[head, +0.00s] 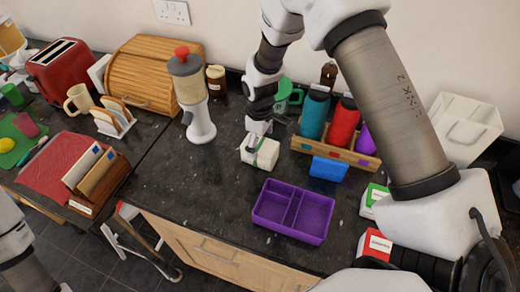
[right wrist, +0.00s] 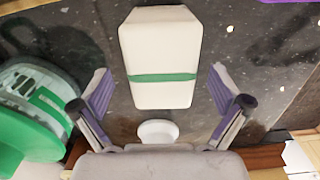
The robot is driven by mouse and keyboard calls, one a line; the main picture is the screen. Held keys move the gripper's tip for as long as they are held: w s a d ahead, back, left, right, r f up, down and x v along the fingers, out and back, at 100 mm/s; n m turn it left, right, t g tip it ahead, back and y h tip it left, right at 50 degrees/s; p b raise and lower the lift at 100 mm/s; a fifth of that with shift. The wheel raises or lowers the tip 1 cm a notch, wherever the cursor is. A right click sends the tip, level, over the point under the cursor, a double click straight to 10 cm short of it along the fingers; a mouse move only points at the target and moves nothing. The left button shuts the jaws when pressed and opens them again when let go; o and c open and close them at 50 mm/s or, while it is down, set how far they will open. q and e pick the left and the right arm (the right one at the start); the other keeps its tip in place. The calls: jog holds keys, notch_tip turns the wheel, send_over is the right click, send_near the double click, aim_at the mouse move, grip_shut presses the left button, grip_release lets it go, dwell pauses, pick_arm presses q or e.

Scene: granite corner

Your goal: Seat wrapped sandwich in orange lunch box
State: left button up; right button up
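The wrapped sandwich (head: 262,154) is a white block with a green band, lying on the dark granite counter. It fills the middle of the right wrist view (right wrist: 160,55). My right gripper (head: 257,130) is above it; in the right wrist view its fingers (right wrist: 160,88) are apart, one to each side of the near end, with gaps between. The open lunch box (head: 271,228) in view is purple, not orange, with divided compartments that look empty. It sits nearer the counter's front edge. An arm link of mine shows at the left edge, but my left gripper is not visible.
A wooden rack (head: 336,152) with several coloured bottles stands right of the sandwich, a blue box (head: 328,169) before it. A dispenser (head: 196,105) stands left. Counter between sandwich and lunch box is clear.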

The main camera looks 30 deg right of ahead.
jog(key=shift+s+a+r, duration=0.1)
jog(key=shift+s+r, duration=0.05)
jog(key=shift+s, duration=0.05)
jog(key=c, duration=1.1)
